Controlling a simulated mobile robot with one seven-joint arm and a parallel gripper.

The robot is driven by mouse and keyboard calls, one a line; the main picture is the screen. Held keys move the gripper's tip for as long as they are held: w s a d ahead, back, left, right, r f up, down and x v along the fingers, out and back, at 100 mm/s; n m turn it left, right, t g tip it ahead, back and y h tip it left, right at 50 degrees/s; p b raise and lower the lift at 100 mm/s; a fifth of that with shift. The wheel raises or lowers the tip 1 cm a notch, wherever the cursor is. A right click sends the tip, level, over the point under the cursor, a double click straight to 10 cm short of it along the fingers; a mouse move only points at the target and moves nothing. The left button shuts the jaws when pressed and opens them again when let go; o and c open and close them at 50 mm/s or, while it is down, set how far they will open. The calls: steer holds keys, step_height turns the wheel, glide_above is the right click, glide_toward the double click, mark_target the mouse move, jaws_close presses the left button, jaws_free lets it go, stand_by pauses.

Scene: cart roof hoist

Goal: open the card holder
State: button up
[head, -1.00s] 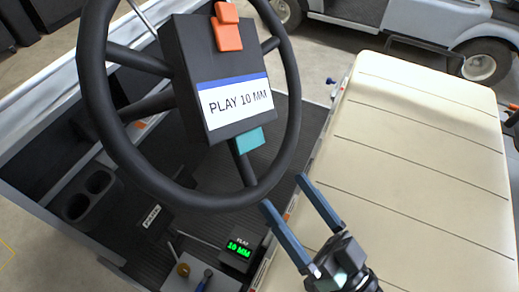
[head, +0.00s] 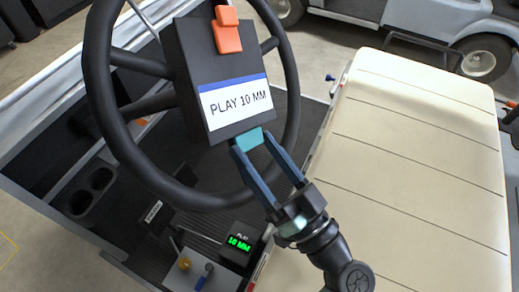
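The card holder (head: 195,75) is a dark box in front of the steering wheel hub, bearing a white card (head: 236,102) with a blue band that reads "PLAY 10 MM". An orange clip-like piece (head: 227,38) sits at its top edge. A teal tab (head: 250,139) sticks out at its lower edge. My gripper (head: 253,147) is at this tab, with its two blue fingers spread and one tip on each side of it. The fingers look open; I cannot tell whether they touch the tab. The tips partly hide the tab's sides.
The black steering wheel (head: 97,100) rings the holder, and its lower rim passes close to my fingers. A cream seat (head: 420,150) lies to the right. Below is a small display (head: 239,243) reading "10 MM" in green, beside levers. Cup holders (head: 90,190) are at left.

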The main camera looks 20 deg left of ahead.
jaws_close()
steer(key=w+d+r+n+g+h+p, duration=0.25)
steer(key=d+r+p, duration=0.45)
steer(key=r, duration=0.6)
steer(key=w+a+r, duration=0.1)
steer(key=w+r, duration=0.3)
steer(key=r, duration=0.3)
steer(key=w+a+r+y+p, duration=0.1)
steer(key=w+r, duration=0.3)
steer(key=r, duration=0.3)
steer(key=shift+r+m+g, duration=0.4)
steer(key=shift+m+g, duration=0.05)
steer(key=shift+w+a, duration=0.1)
